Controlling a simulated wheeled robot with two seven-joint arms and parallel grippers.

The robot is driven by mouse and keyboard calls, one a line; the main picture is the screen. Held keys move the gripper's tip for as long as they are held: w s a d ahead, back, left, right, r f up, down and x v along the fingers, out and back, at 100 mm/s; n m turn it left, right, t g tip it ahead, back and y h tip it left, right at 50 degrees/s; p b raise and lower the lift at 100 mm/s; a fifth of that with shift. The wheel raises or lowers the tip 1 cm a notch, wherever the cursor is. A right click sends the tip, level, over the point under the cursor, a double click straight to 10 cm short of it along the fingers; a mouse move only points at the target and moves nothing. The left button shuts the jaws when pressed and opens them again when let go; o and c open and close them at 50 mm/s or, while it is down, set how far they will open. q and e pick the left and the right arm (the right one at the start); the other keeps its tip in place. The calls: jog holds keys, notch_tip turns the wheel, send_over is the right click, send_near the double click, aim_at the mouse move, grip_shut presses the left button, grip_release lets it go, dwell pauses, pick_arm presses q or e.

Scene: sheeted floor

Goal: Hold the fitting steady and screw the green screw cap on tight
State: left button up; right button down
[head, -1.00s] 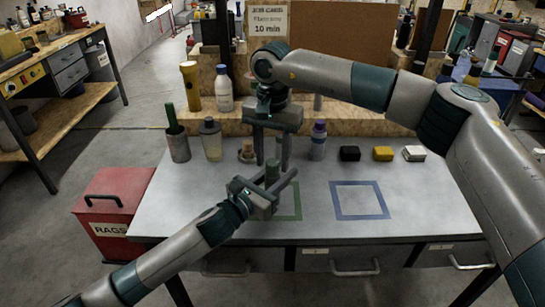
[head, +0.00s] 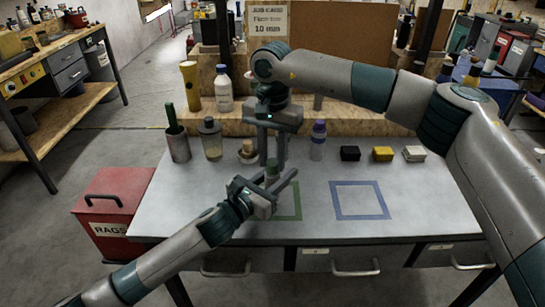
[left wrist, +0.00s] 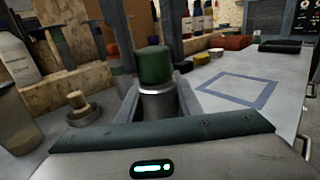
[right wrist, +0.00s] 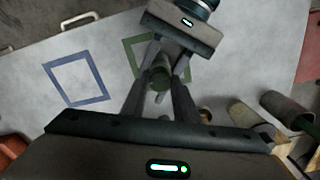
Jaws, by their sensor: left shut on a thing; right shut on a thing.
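The fitting (left wrist: 158,102) is a grey metal cylinder standing upright between the fingers of my left gripper (left wrist: 157,94). The green screw cap (left wrist: 155,64) sits on top of it, looking level; how far the thread is engaged cannot be seen. My left gripper is shut on the fitting, coming in low from the left in the head view (head: 268,190), by the green taped square (head: 292,203). My right gripper (head: 272,162) points down from above with its fingers on either side of the cap, shut on it. The cap also shows between its fingers in the right wrist view (right wrist: 160,76).
Behind the grippers stand a metal cup (head: 178,145), a clear bottle (head: 211,140) and a purple-capped bottle (head: 318,143). The blue taped square (head: 360,216) is empty. A red rag bin (head: 112,205) stands left of the table.

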jog(key=m, duration=1.8)
jog(key=c, duration=1.3)
grip_release()
jog(key=shift+c, duration=0.9)
